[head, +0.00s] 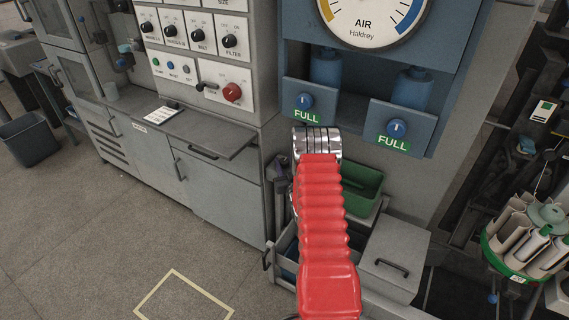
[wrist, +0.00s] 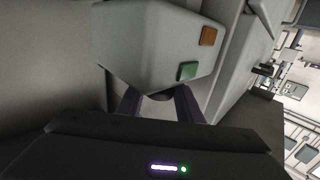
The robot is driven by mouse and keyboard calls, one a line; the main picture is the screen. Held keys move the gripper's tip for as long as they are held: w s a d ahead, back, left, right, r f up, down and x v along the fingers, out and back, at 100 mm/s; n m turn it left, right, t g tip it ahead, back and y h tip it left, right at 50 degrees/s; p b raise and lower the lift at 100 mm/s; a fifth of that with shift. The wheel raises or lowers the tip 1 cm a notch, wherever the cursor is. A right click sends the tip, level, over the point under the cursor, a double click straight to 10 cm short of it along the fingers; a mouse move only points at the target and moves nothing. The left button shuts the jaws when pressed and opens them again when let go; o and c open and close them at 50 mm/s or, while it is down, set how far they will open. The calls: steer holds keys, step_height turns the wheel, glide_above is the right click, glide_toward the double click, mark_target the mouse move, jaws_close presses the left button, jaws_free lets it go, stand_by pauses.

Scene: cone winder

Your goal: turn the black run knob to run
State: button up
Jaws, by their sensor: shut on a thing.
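In the wrist view my gripper (wrist: 158,106) has its two dark fingers on either side of a dark rounded knob (wrist: 161,97). The gripper is shut on this knob, at the lower edge of a light grey control box (wrist: 140,55). Most of the knob is hidden by the fingers and the gripper body, so its pointer and any label do not show. The box also carries an orange square button (wrist: 208,36) and a green square button (wrist: 187,71). In the head view my red arm hides the gripper and this knob.
In the head view a grey panel at the left has several black knobs (head: 170,31) and a red knob (head: 232,92). A blue air unit (head: 460,45) with a gauge stands above my arm. A green bin (head: 362,190) and bobbin carousel (head: 526,240) are at the right.

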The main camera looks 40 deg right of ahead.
steer(key=c, duration=0.3)
